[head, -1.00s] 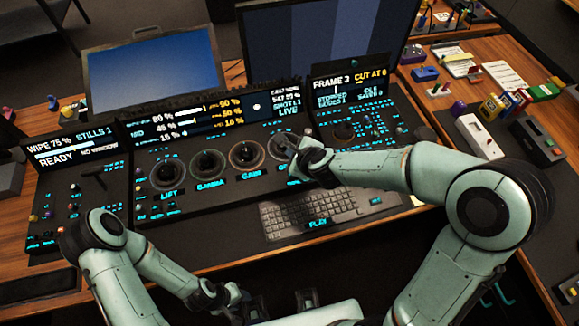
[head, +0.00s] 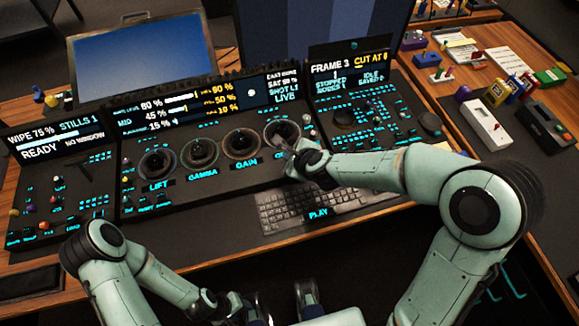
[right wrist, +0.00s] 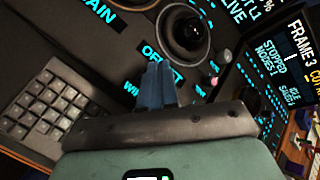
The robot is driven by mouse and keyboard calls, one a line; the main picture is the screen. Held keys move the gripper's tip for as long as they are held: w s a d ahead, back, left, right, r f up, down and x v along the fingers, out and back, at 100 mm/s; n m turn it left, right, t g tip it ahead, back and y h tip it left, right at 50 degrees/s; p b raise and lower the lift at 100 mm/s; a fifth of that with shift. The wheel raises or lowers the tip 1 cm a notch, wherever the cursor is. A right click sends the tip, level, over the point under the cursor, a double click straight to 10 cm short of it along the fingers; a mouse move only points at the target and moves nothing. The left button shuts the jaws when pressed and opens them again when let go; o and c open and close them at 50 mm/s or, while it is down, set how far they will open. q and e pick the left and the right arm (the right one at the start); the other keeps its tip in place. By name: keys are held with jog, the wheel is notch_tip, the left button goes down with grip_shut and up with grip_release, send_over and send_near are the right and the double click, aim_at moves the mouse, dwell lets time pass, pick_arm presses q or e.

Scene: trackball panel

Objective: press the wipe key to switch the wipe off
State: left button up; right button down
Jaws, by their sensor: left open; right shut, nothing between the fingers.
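The left panel's screen (head: 62,137) reads "WIPE 75 %", "STILLS 1", "READY" and "NO WINDOW". In the right wrist view a label starting "WI" (right wrist: 131,89) shows just left of my fingers, below the "OFFSET" label. The rest of this label and any key beside it are hidden behind my gripper. My right gripper (head: 285,148) is shut and empty, at the near edge of the rightmost trackball ring (head: 281,131). Its fingertips also show in the right wrist view (right wrist: 161,70); I cannot tell whether they touch the panel. My left gripper (head: 281,301) is open and empty, low before the desk.
The lift, gamma and gain trackballs (head: 200,151) stand left of my right gripper. A keyboard (head: 300,207) lies in front of the panel. A right-hand panel (head: 350,75) stands close by. Small coloured devices (head: 483,122) lie on the desk at right.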

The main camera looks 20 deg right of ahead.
jog(key=shift+f+b, duration=0.4)
jog(key=shift+f, duration=0.35)
dwell(1.4)
jog(key=shift+f+b, duration=0.4)
jog(key=shift+f+b, duration=0.55)
jog(key=shift+b, duration=0.05)
dwell(0.6)
jog(key=shift+r, duration=0.15)
jog(key=shift+r+p, duration=0.85)
jog(key=shift+p, duration=0.1)
notch_tip(320, 180, up, 5)
jog(key=p, duration=0.4)
jog(key=shift+p, duration=0.35)
